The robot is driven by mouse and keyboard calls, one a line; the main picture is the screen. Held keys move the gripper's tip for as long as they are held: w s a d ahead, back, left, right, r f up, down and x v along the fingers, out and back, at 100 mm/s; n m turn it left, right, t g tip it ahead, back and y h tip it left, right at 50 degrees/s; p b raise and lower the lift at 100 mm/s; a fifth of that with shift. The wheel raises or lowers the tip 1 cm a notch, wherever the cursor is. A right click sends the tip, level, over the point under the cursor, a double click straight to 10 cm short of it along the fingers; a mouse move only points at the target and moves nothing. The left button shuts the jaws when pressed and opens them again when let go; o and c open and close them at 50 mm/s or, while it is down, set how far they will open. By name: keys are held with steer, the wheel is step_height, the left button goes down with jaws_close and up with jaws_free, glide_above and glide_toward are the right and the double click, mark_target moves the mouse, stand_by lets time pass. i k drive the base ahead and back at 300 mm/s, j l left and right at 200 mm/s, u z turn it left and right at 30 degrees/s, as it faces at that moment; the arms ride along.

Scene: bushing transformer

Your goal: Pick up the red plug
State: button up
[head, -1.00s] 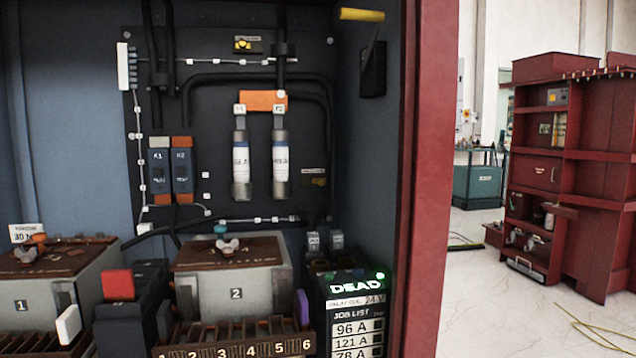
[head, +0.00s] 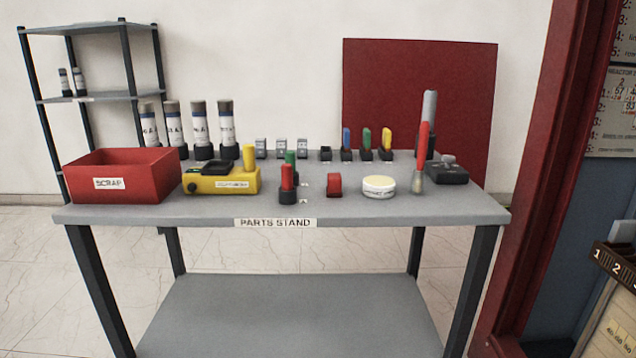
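A small upright red plug-like piece (head: 287,178) stands in a black base near the front middle of the parts stand (head: 400,211). A similar green piece (head: 291,160) stands just behind it. A short red block (head: 334,186) sits to the right of them. A tall red-handled tool (head: 423,142) stands upright farther right. Which red piece the task names cannot be told for sure from labels. My gripper is not in view.
A red scrap bin (head: 123,177) and a yellow device (head: 222,179) stand on the left. Grey-capped cylinders (head: 199,125) and several coloured pieces (head: 367,140) line the back. A white round tin (head: 379,187) sits front right. A red cabinet edge (head: 535,190) borders the right.

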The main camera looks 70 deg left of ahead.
mark_target(286, 168)
steer(key=u, duration=2.8)
